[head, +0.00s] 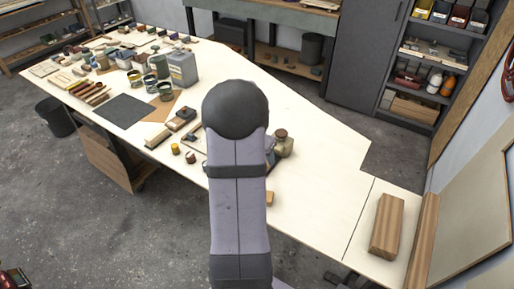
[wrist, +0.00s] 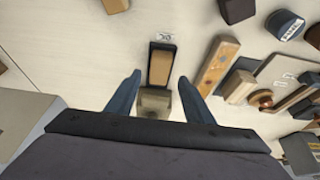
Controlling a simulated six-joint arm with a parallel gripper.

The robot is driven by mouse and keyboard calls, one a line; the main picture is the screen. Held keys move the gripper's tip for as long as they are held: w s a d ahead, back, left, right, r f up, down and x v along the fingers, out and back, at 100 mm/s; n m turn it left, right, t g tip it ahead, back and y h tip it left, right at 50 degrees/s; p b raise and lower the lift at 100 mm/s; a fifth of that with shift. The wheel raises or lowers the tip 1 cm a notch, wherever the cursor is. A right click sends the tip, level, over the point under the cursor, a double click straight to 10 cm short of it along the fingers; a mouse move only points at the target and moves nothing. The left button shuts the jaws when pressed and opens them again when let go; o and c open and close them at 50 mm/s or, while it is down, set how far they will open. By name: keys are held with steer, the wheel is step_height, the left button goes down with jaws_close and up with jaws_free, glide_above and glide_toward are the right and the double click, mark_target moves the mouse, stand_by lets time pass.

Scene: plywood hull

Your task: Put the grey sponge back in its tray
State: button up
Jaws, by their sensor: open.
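In the wrist view my gripper (wrist: 158,79) is open, its two blue fingers apart over the pale table. A grey-beige block (wrist: 155,103), which looks like the grey sponge, lies between the fingers, with a gap on each side. Its near end is partly hidden by the gripper body. Just beyond it, in line, is a small dark-rimmed tray (wrist: 151,64) with a tan surface inside; I cannot tell whether that is a block or the tray's floor. A small printed label lies at its far end. In the head view my arm hides this spot.
To the right in the wrist view are a wooden bar with holes (wrist: 216,65), a tan block (wrist: 239,87) and a board (wrist: 284,68) with tools. A grey box (wrist: 22,118) stands at the left. In the head view the table's right part (head: 330,190) is mostly clear.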

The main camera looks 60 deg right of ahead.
steer(key=b+v, duration=0.1)
steer(key=v, duration=0.6)
steer(key=shift+r, duration=0.3)
steer(key=shift+a, duration=0.15)
steer(key=w+a+f+n+t+y, duration=0.1)
steer(key=w+a+f+n, duration=0.2)
steer(key=a, duration=0.8)
steer(key=w+a+n+y, duration=0.1)
steer(key=w+a+n, duration=0.3)
steer(key=a, duration=0.6)
steer(key=s+a+f+n+y, duration=0.1)
steer(key=s+a+n, duration=0.2)
steer(key=a, duration=0.3)
steer(key=s+a+f+n, duration=0.1)
steer(key=s+a+n, duration=0.1)
steer(key=a+n, duration=0.2)
steer(key=s+a+f+n+g+y, duration=0.1)
steer(key=s+a+f+n, duration=0.1)
steer(key=a, duration=0.7)
steer(key=shift+s+a+n+y, duration=0.3)
steer(key=shift+s+n, duration=0.5)
steer(key=shift+n, duration=0.2)
